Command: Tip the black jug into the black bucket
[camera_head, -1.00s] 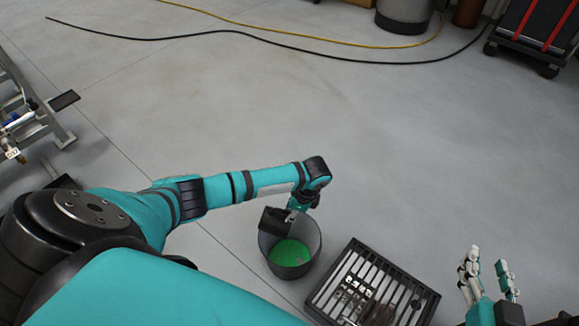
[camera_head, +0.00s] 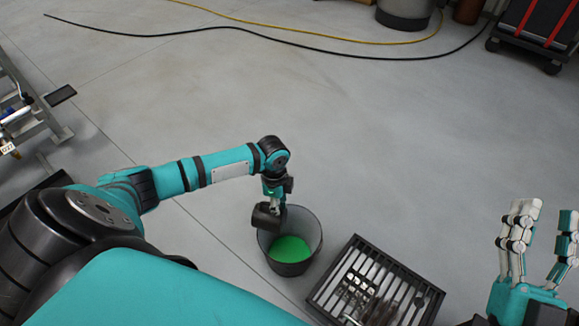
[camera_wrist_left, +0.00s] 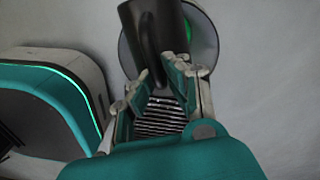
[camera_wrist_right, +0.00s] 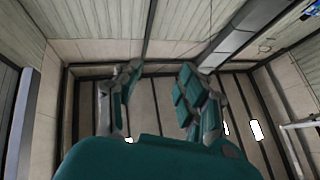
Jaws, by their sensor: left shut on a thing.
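The black jug (camera_head: 266,217) is held by my left gripper (camera_head: 274,196) over the left rim of the black bucket (camera_head: 289,267). In the left wrist view the jug (camera_wrist_left: 157,38) sits between the fingers of my left gripper (camera_wrist_left: 160,90), with the bucket (camera_wrist_left: 204,25) behind it. Bright green material shows inside the bucket in the head view. The jug's mouth and contents are hard to see, and I cannot tell its exact tilt. My right gripper (camera_head: 540,250) is open and empty at the lower right; it also shows in the right wrist view (camera_wrist_right: 157,85).
A black slatted crate or grate (camera_head: 410,276) with small items stands on the floor right of the bucket. A metal frame (camera_head: 30,115) is at the left edge. Hoses (camera_head: 250,35) lie across the back. The grey floor beyond the bucket is clear.

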